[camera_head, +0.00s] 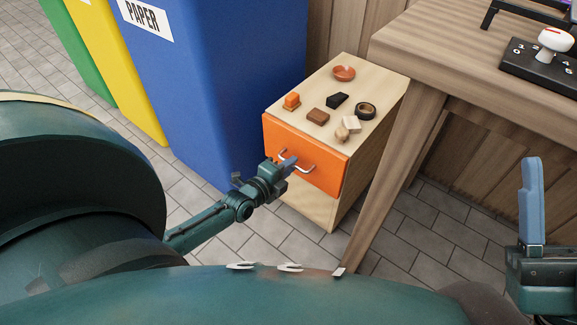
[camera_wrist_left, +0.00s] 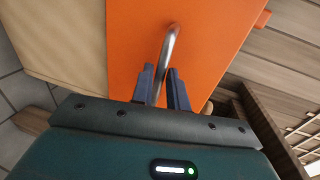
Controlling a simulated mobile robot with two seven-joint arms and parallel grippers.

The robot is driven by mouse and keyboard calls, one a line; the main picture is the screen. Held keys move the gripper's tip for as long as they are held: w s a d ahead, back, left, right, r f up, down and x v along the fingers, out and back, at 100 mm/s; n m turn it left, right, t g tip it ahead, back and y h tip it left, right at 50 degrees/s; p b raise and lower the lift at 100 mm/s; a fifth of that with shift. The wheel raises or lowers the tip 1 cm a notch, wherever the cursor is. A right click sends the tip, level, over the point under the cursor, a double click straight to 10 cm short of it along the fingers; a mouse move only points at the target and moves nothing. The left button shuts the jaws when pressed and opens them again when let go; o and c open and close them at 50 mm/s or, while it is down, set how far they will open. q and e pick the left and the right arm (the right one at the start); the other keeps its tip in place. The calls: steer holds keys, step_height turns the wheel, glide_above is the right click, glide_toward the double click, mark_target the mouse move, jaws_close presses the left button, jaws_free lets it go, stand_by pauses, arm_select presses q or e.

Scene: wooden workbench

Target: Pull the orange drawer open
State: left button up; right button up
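The orange drawer (camera_head: 310,160) is the front of a small light-wood cabinet in the head view. Its front sits close against the cabinet, with no clear gap. A curved metal handle (camera_head: 301,168) stands out from it. My left gripper (camera_head: 288,164) is at the left part of the handle. In the left wrist view, the drawer front (camera_wrist_left: 200,45) fills the middle, and the handle (camera_wrist_left: 170,45) runs down between the close-set blue fingers of my left gripper (camera_wrist_left: 161,72). They appear shut on it. My right gripper (camera_head: 531,165) is raised at the right edge, away from the drawer; its finger opening is hidden.
A blue paper bin (camera_head: 235,80) stands close on the left. The workbench (camera_head: 440,50) and its leg are close on the right. Tiled floor in front is clear.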

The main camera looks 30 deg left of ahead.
arm_select(q)
jaws_close()
steer(key=shift+s, duration=0.1)
steer(key=f+p+v, duration=0.2)
steer(key=p+v, duration=0.3)
steer(key=v, duration=0.5)
steer(key=s+f+p+v, duration=0.1)
steer(key=p+v, duration=0.3)
steer(key=v, duration=0.6)
steer(key=shift+s+a+f+p, duration=0.15)
steer(key=shift+s+f+p, duration=0.25)
steer(key=shift+f, duration=0.15)
arm_select(e)
step_height(320, 180, down, 7)
steer(key=m+g+h, duration=0.2)
steer(key=m+h, duration=0.4)
steer(key=h, duration=0.1)
steer(key=shift+s+f+m+h, duration=0.2)
steer(key=shift+s+m+h, duration=0.1)
steer(key=shift+h, duration=0.1)
arm_select(q)
steer(key=shift+w, duration=0.1)
steer(key=shift+o, duration=2)
jaws_free()
